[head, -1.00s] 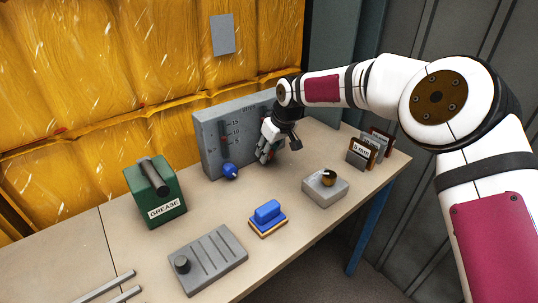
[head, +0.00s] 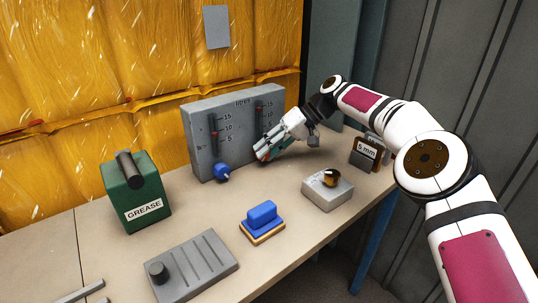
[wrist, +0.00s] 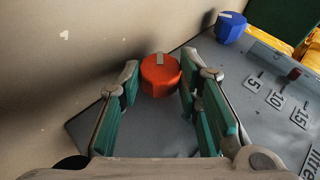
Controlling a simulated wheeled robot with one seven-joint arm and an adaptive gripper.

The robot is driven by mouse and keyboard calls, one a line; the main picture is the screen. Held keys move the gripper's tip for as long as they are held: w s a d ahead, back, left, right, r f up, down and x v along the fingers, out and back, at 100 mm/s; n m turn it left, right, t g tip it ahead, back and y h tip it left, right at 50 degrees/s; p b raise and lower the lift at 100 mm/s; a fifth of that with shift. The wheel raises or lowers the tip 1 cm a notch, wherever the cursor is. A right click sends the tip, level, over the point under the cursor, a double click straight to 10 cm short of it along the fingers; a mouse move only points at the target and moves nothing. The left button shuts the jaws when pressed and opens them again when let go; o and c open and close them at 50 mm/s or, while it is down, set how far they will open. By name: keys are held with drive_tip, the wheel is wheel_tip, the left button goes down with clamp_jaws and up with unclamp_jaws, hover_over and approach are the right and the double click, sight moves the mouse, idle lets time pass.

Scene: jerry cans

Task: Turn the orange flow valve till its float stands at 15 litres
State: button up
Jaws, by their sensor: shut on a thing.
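The orange valve (wrist: 160,76) is a faceted knob with a pale pointer strip, low on the grey gauge panel (head: 240,145). My gripper (wrist: 160,92) has its teal-padded fingers on either side of it and is shut on it. In the head view my gripper (head: 264,152) comes in from the right and hides the valve. The red float of the right-hand tube (head: 258,107) seems level with about the 15 mark; it is too small to read exactly.
A blue valve (head: 222,172) sits left on the panel; its red float (head: 214,133) is near 10.

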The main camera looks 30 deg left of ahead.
drive_tip(key=shift+f, duration=0.15)
idle(0.4)
drive_tip(key=o, duration=1.1)
drive_tip(key=shift+o, duration=0.2)
